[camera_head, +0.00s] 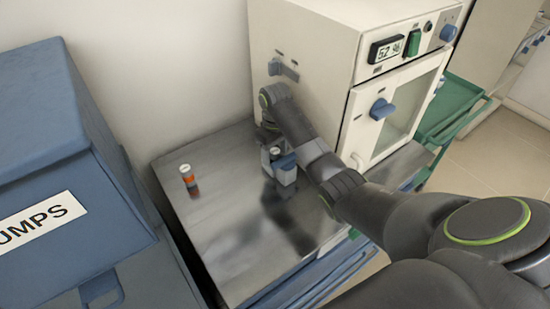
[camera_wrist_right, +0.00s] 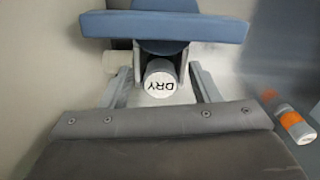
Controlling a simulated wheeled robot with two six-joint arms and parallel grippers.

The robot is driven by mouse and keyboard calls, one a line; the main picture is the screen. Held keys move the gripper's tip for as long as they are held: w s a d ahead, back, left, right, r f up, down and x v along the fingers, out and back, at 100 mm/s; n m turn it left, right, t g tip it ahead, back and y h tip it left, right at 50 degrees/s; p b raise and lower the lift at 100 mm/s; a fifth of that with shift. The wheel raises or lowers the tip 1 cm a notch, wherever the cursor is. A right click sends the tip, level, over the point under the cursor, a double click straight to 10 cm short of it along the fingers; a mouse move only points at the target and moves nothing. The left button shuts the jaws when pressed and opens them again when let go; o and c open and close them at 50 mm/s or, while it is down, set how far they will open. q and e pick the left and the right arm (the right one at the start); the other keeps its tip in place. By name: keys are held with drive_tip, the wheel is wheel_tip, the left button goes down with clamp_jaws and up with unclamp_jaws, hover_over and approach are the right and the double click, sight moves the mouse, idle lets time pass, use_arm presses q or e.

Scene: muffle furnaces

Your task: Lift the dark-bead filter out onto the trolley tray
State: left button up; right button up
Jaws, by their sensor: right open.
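My right gripper (camera_head: 276,158) is low beside the left wall of the cream cabinet, above the metal top (camera_head: 225,235). In the right wrist view its two grey fingers (camera_wrist_right: 160,88) are apart, one on each side of a round white cap marked DRY (camera_wrist_right: 160,78). I cannot tell whether they touch it. The body below this cap is hidden, so its bead colour does not show. A blue bar (camera_wrist_right: 165,27) lies just beyond the cap. A white-capped cartridge with an orange band and darker parts (camera_head: 188,180) stands on the metal top; it also shows in the right wrist view (camera_wrist_right: 292,122). My left gripper is out of view.
The cream cabinet (camera_head: 305,50) has a 52 % display (camera_head: 386,49) and a closed window door with a blue knob (camera_head: 381,109). A blue PUMPS case (camera_head: 80,160) stands at the left. Green tray-like shelves (camera_head: 440,112) are at the right. The metal top's front is clear.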

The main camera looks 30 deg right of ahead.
sight(274, 151)
drive_tip(key=c, duration=1.1)
drive_tip(key=shift+a+r, duration=0.1)
drive_tip(key=shift+a+r+b, duration=0.1)
drive_tip(key=shift+r+b, duration=0.1)
drive_tip(key=shift+b, duration=0.15)
wheel_tip(274, 151, up, 4)
drive_tip(key=shift+r, duration=0.1)
drive_tip(key=r+p, duration=0.2)
drive_tip(key=p, duration=0.1)
drive_tip(key=shift+a+r, duration=0.3)
drive_tip(key=shift+r, duration=0.1)
drive_tip(key=s+a, duration=0.1)
drive_tip(key=a, duration=0.5)
drive_tip(key=a+p, duration=0.1)
drive_tip(key=a, duration=0.5)
drive_tip(key=s+a, duration=0.1)
drive_tip(key=a, duration=0.6)
drive_tip(key=shift+s+f, duration=0.3)
drive_tip(key=shift+s, duration=0.05)
